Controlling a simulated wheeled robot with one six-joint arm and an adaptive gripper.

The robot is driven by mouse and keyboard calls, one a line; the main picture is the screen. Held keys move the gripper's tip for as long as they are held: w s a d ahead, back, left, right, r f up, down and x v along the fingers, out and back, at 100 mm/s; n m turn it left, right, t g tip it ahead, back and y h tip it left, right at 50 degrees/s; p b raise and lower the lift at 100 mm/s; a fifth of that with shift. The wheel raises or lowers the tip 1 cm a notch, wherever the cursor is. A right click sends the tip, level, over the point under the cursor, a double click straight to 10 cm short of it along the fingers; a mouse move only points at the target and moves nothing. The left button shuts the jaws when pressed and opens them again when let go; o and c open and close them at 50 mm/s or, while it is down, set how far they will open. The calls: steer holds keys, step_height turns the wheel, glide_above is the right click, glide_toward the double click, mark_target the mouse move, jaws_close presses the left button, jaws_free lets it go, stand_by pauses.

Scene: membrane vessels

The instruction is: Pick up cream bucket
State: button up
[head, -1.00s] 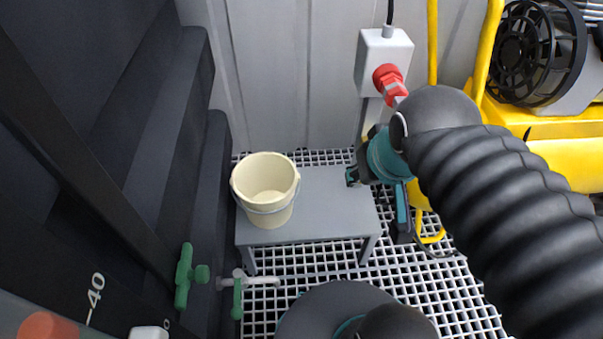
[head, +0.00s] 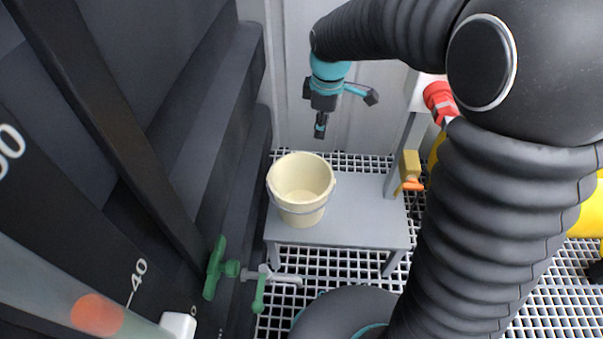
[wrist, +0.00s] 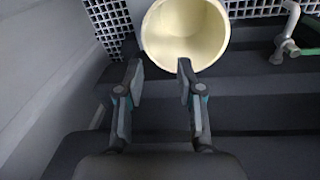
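The cream bucket (head: 301,205) stands upright on a low grey stool (head: 365,215), its open top facing up. A thin handle hangs around its side. My gripper (head: 320,131) hangs pointing down, above and behind the bucket in the head view, apart from it. In the wrist view my gripper's two fingers (wrist: 159,70) are spread apart with nothing between them. The bucket (wrist: 186,38) shows beyond the fingertips there, its inside visible.
A dark vessel wall (head: 190,130) with green valves (head: 216,268) stands close on the left. A red plug (head: 439,101) and a small yellow valve (head: 410,165) are on the right. White grating (head: 335,262) covers the floor. The stool top right of the bucket is clear.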

mark_target(291, 156)
steer(key=w+a+f+n, duration=0.1)
steer(key=a+f+n, duration=0.1)
steer(key=f, duration=0.1)
steer(key=w+a+f+n+g, duration=0.1)
steer(key=w+a+f+n, duration=0.1)
steer(key=a+f, duration=0.1)
steer(key=w+a+f+n, duration=0.2)
steer(key=a+f, duration=0.1)
steer(key=f, duration=0.1)
steer(key=shift+f+g, duration=0.25)
steer(key=shift+g, duration=0.05)
step_height(291, 156, down, 8)
steer(key=shift+r, duration=0.2)
steer(key=shift+d+f, duration=0.2)
steer(key=shift+f, duration=1.4)
steer(key=shift+d+f, duration=0.15)
steer(key=shift+f, duration=1.4)
jaws_close()
